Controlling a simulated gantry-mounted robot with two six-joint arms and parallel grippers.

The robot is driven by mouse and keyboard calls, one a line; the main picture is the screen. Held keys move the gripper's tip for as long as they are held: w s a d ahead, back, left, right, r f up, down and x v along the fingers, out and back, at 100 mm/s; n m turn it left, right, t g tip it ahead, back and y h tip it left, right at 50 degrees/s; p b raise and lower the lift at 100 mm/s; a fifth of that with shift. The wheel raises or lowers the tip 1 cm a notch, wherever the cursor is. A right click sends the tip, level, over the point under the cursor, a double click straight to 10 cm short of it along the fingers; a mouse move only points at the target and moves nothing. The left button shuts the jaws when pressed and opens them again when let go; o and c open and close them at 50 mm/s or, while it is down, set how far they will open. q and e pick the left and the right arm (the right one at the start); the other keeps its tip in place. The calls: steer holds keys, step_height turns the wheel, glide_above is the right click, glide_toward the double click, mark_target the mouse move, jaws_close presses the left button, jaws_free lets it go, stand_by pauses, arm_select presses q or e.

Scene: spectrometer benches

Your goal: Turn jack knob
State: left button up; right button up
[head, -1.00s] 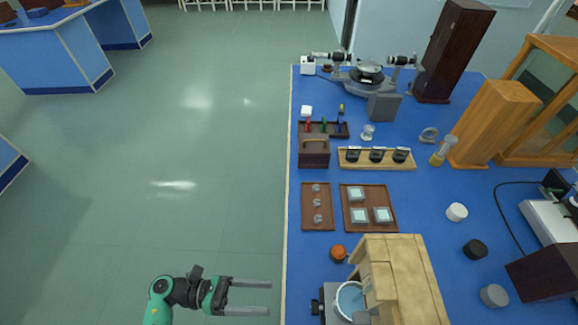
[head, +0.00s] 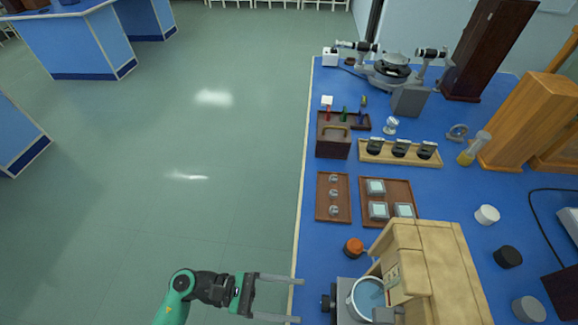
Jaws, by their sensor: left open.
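The jack (head: 346,292) is a grey stand at the bottom of the head view, on the blue bench near its left edge. Its dark knob (head: 327,303) sticks out from its left side. A round dish with bluish content (head: 369,295) rests on top of the jack. My left gripper (head: 298,300) is open and empty. Its two grey fingers point right, and their tips end a little left of the knob, one above and one below it in the picture. I cannot tell whether they touch anything. My right gripper is not in view.
A tan block-like housing (head: 440,270) stands right of the jack. An orange-topped knob or jar (head: 353,246) sits just behind it. Brown trays (head: 333,210) with small parts lie farther back. Open floor (head: 210,220) lies left of the bench (head: 310,255).

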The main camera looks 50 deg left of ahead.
arm_select(q)
steer(key=v, duration=0.6)
steer(key=w+r+m+h+p, duration=0.2)
steer(key=r+h, duration=0.3)
steer(key=r, duration=1.4)
steer(key=w+r+m+h+p, duration=0.2)
steer(key=w+r+h, duration=0.3)
steer(key=r, duration=1.4)
steer(key=shift+d+m+h, duration=0.3)
steer(key=shift+d+m, duration=0.1)
steer(key=shift+m, duration=0.1)
steer(key=shift+w+f, duration=0.1)
